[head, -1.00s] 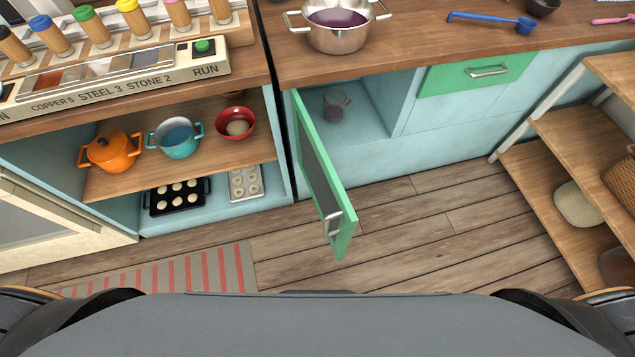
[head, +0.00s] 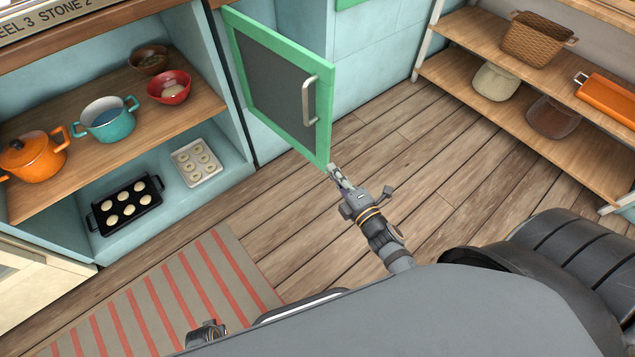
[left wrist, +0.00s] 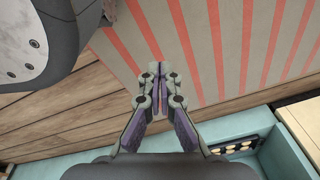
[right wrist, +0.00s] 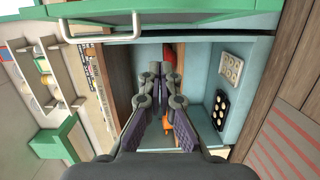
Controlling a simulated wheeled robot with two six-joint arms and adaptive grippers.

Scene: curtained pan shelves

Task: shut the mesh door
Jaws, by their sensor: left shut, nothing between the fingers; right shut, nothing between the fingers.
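The mesh door (head: 275,85) has a green frame, a dark mesh panel and a pale bar handle (head: 308,100). It stands open, swung out from the blue cabinet. My right gripper (head: 333,172) is shut and empty by the door's lower free corner in the head view; I cannot tell whether it touches. In the right wrist view the handle (right wrist: 100,37) and green frame cross the top, beyond the shut fingers (right wrist: 160,72). My left gripper (left wrist: 158,70) is shut and empty above the floor and striped rug, away from the door.
Open shelves at left hold an orange pot (head: 32,158), a teal pot (head: 108,120), bowls and baking trays. A wooden rack (head: 520,110) with baskets stands at right. The striped rug (head: 190,290) lies in front. Wooden floor right of the door is clear.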

